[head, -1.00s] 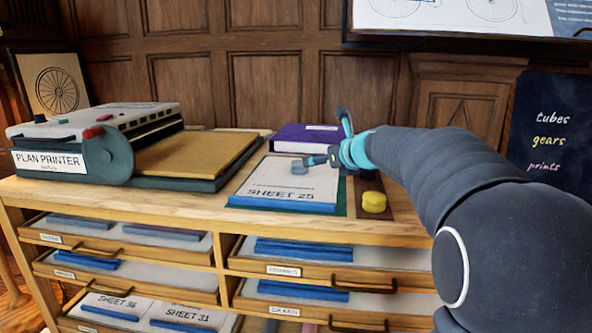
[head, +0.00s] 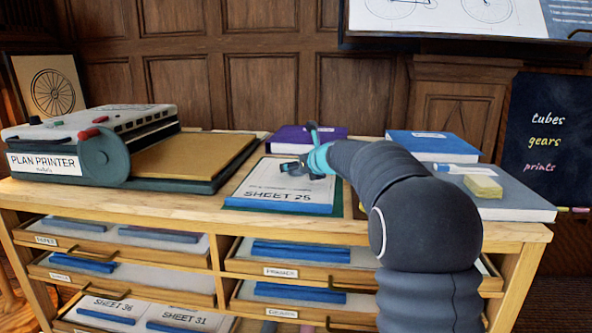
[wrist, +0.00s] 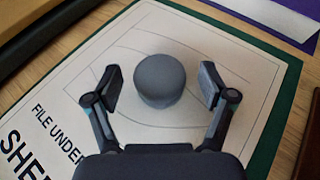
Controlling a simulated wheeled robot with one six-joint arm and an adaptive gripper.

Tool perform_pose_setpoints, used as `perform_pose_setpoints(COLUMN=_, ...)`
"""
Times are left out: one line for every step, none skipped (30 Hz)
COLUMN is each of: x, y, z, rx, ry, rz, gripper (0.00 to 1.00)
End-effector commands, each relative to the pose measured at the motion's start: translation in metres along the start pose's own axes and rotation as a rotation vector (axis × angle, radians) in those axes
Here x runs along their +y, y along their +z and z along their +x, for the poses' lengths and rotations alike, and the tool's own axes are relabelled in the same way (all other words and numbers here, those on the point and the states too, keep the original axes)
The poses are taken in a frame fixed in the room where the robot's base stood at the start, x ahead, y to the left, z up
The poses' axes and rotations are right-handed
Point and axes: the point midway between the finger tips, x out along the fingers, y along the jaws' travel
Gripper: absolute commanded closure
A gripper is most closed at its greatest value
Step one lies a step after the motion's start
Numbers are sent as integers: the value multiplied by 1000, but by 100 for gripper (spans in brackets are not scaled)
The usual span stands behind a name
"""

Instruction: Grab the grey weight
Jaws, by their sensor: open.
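The grey weight (wrist: 158,82) is a short round cylinder standing on the white sheet (wrist: 255,95) marked SHEET 25. My gripper (wrist: 160,77) is open, with one finger on each side of the weight and a visible gap on both sides. In the head view my gripper (head: 298,167) is low over the upper part of the sheet (head: 262,188). The weight is hard to tell apart from the dark fingers there. The sheet lies on a green mat (head: 240,208).
The plan printer (head: 100,140) stands at the left of the cabinet top. A purple book (head: 285,143) lies behind the sheet. At right are a blue book (head: 430,147) and a grey folder (head: 510,198) with a yellow block (head: 482,187). Open drawers (head: 150,285) jut out below.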

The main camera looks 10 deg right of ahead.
Motion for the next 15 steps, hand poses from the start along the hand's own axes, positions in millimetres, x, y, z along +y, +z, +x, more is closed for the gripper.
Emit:
perform_pose_setpoints(x=0, y=0, z=6, rx=1, ry=1, rz=0, gripper=18)
perform_pose_setpoints(x=1, y=0, z=8, rx=0, ry=1, rz=0, gripper=18)
perform_pose_setpoints(x=1, y=1, z=10, rx=0, ry=1, rz=0, gripper=18)
perform_pose_setpoints(x=1, y=1, z=11, rx=0, ry=1, rz=0, gripper=18)
perform_pose_setpoints(x=1, y=1, z=12, rx=0, ry=1, rz=0, gripper=18)
perform_pose_setpoints(x=0, y=0, z=12, rx=0, ry=1, rz=0, gripper=18)
perform_pose_setpoints(x=0, y=0, z=12, rx=0, ry=1, rz=0, gripper=18)
perform_pose_setpoints(x=0, y=0, z=12, rx=0, ry=1, rz=0, gripper=18)
perform_pose_setpoints(x=0, y=0, z=12, rx=0, ry=1, rz=0, gripper=18)
perform_pose_setpoints(x=0, y=0, z=12, rx=0, ry=1, rz=0, gripper=18)
perform_pose_setpoints(x=0, y=0, z=12, rx=0, ry=1, rz=0, gripper=18)
perform_pose_setpoints(x=0, y=0, z=12, rx=0, ry=0, rz=0, gripper=25)
perform_pose_setpoints(x=0, y=0, z=12, rx=0, ry=0, rz=0, gripper=33)
perform_pose_setpoints(x=0, y=0, z=12, rx=0, ry=1, rz=0, gripper=40)
perform_pose_setpoints(x=0, y=0, z=12, rx=0, ry=0, rz=0, gripper=50)
